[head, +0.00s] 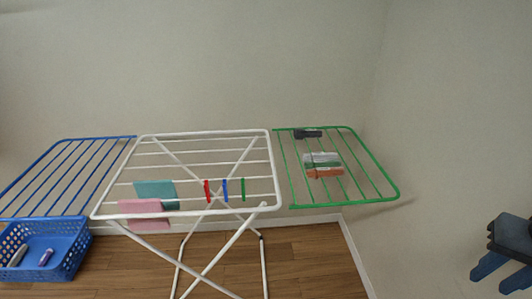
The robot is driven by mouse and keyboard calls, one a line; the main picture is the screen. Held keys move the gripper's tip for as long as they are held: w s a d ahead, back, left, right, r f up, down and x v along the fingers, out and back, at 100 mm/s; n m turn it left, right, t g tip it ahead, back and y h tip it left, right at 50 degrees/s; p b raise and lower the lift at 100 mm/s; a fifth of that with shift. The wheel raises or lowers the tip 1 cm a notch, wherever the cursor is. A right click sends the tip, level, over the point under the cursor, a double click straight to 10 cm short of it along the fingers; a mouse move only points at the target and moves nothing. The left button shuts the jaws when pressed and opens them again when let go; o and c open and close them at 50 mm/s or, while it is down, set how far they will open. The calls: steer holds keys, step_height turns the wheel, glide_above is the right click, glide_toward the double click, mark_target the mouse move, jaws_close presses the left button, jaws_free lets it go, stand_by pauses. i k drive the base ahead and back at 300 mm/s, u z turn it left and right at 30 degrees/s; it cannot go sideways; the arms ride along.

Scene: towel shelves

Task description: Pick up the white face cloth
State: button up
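No cloth shows plainly as white. A small pale grey-white item (322,158) lies on the green right wing of the drying rack and may be the white face cloth; it is too small to be sure. An orange item (325,172) lies right in front of it. My gripper (493,282) is at the lower right edge of the head view, well to the right of the rack. Its two blue fingers are apart, with nothing seen between them.
The white rack middle (270,160) holds a teal cloth (155,192), a pink cloth (143,212) and red, blue and green clips. A black item (308,133) lies on the green wing (390,182). A blue basket (75,255) stands at left. Walls stand behind and right.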

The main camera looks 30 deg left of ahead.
mark_target(313, 155)
steer(key=u, duration=0.75)
steer(key=i, duration=1)
steer(key=u, duration=0.55)
